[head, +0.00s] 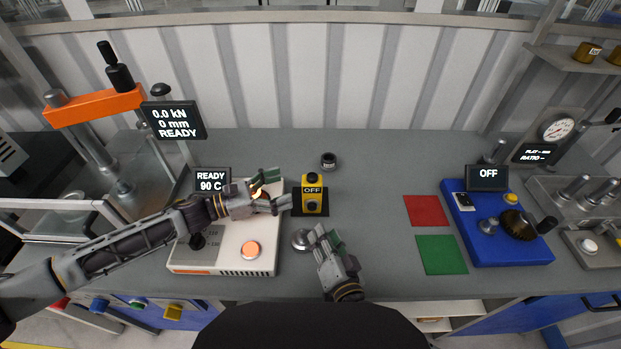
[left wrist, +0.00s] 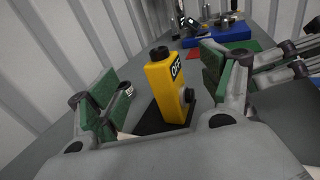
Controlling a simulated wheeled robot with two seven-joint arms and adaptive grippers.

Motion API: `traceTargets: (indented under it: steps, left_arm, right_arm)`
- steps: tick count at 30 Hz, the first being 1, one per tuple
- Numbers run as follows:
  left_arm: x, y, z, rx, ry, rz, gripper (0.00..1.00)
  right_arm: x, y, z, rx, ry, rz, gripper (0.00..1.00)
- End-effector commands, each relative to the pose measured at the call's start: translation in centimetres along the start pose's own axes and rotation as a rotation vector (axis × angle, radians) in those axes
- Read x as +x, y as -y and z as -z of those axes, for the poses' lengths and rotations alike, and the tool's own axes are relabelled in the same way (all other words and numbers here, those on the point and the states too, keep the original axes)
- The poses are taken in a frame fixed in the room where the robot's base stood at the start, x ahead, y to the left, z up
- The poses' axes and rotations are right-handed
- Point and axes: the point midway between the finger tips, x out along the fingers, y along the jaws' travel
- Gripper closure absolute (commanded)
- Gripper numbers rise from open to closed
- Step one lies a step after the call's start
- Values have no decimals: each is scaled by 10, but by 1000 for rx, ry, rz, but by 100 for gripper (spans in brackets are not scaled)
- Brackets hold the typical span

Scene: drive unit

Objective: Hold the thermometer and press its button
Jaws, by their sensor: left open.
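The thermometer is a yellow upright device (head: 312,196) with an "OFF" display and a black top, standing on a dark base in the middle of the bench. In the left wrist view it (left wrist: 168,90) stands between and beyond the open fingers, with a dark round knob on its side. My left gripper (head: 283,197) is open, just left of the thermometer, its fingers pointing at it. My right gripper (head: 324,238) is below the thermometer in the head view, near a round metal piece (head: 301,240); its jaw opening is hard to make out.
A white heater unit (head: 222,262) reading "READY 90 C" lies under my left arm. A small dark cylinder (head: 328,160) stands behind the thermometer. Red (head: 426,210) and green (head: 441,254) mats and a blue unit (head: 497,239) are to the right. Bench between is clear.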

Motion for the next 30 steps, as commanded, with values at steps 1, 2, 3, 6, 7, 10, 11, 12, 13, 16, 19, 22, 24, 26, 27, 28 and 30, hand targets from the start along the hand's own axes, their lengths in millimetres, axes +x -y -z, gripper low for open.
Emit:
traceTargets:
  steps: [1,2,3,6,7,10,11,12,13,16,19,22,24,26,27,28,30]
  left_arm:
    - [5,0,-1,1,2,1,20]
    - [7,0,-1,2,1,0,20]
    - [10,0,0,2,0,0,20]
    - [19,0,-1,1,2,0,20]
    - [22,0,-1,1,2,1,20]
    - [30,0,-1,2,1,0,20]
    - [33,0,-1,2,1,0,20]
    - [36,0,0,1,0,1,20]
    - [39,0,0,1,0,1,20]
    - [48,0,0,0,1,1,20]
    - [58,0,-1,1,1,0,20]
    - [68,0,-1,1,1,1,20]
    - [74,0,-1,1,1,0,20]
    - [79,0,0,1,1,0,20]
    - [82,0,0,1,0,1,20]
    - [83,0,0,1,0,0,20]
    - [87,0,0,1,0,0,20]
  right_arm:
    - [0,0,0,0,0,0,64]
    - [0,0,0,0,0,0,64]
    - [0,0,0,0,0,0,64]
    - [0,0,0,0,0,0,64]
    - [0,0,0,0,0,0,64]
    - [0,0,0,0,0,0,64]
    - [0,0,0,0,0,0,64]
    - [0,0,0,0,0,0,64]
    - [0,0,0,0,0,0,64]
    - [0,0,0,0,0,0,64]
    - [0,0,0,0,0,0,64]
    - [0,0,0,0,0,0,64]
    - [0,0,0,0,0,0,64]
    - [0,0,0,0,0,0,64]
    - [0,0,0,0,0,0,64]
    - [0,0,0,0,0,0,64]
    - [0,0,0,0,0,0,64]
